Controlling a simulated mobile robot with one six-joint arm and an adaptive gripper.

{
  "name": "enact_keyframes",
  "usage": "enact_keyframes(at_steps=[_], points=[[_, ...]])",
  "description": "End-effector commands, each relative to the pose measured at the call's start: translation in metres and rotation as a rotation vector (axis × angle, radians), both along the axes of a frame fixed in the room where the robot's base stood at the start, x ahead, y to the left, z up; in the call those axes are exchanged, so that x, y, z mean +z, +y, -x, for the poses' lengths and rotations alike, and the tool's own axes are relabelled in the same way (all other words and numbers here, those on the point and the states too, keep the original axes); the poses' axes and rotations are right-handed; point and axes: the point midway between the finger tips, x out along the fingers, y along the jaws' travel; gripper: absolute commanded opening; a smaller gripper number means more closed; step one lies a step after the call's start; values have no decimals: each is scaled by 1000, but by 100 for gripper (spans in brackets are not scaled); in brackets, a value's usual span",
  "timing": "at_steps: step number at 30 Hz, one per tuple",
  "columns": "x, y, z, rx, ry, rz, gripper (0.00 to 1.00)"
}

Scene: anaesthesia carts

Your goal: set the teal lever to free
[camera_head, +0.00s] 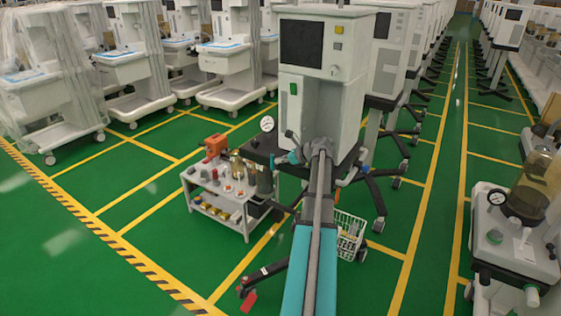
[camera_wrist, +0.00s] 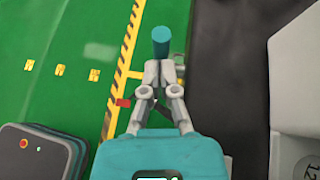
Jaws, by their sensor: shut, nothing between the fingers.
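In the wrist view the teal lever (camera_wrist: 160,40) shows as a short teal cylinder just beyond my fingertips. My gripper (camera_wrist: 160,68) has its two grey fingers together with nothing between them. The fingertips overlap the lever's lower end in the picture; I cannot tell whether they touch it. The lever's base and any setting marks are hidden or too small to read. In the head view my arm reaches to the front of a white anaesthesia cart (camera_head: 306,100), above its dark shelf.
In the wrist view a white housing (camera_wrist: 300,80) stands at the right, and a dark grey box with a red button (camera_wrist: 40,152) at lower left. In the head view a small trolley with jars (camera_head: 215,195) stands left of the cart, and a wire basket (camera_head: 349,228) hangs low.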

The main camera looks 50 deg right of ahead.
Motion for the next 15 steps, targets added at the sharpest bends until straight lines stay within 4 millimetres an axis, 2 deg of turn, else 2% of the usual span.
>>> enact_keyframes(at_steps=[15], points=[[16, -1, 1, -1, 0, 0, 0]])
